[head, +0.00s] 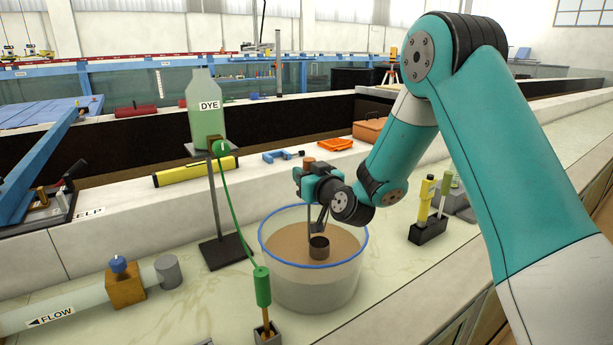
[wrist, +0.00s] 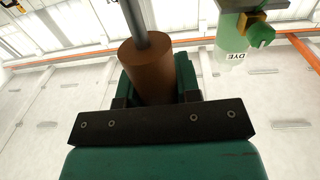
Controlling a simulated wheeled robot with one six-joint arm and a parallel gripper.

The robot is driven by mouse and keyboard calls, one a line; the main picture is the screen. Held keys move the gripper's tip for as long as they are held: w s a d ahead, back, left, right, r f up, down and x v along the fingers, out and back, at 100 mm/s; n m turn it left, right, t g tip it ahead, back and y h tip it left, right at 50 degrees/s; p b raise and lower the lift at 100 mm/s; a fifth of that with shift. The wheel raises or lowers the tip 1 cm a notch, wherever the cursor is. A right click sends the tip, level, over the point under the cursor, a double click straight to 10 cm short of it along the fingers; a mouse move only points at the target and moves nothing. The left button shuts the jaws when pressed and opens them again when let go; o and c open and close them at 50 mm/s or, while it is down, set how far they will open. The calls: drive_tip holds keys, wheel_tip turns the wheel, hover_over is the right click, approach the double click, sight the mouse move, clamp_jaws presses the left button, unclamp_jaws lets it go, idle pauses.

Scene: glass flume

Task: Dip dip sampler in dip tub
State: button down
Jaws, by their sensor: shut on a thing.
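The dip tub (head: 312,292) is a clear round tub with a blue rim, holding brownish water, on the pale counter in the head view. My gripper (head: 313,184) is above the tub, shut on the brown handle of the dip sampler (head: 319,247). The sampler's thin grey rod hangs down, roughly upright, and its dark cup is inside the tub's rim. I cannot tell whether the cup touches the water or hangs just over it. In the wrist view the brown handle (wrist: 148,72) sits between the jaws of my gripper (wrist: 156,88); the cup is out of view.
A dye bottle (head: 206,108) stands on a stand left of the tub, with a green tube running to a green-capped piece (head: 262,287) close to the tub's front left. A black holder (head: 428,231) with yellow and green sticks stands to the right.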

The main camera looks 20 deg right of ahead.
drive_tip(key=shift+f+b, duration=2.85)
drive_tip(key=shift+f, duration=0.15)
drive_tip(key=shift+r, duration=0.15)
wheel_tip(320, 180, up, 19)
drive_tip(key=p, duration=1.4)
idle(0.3)
idle(0.5)
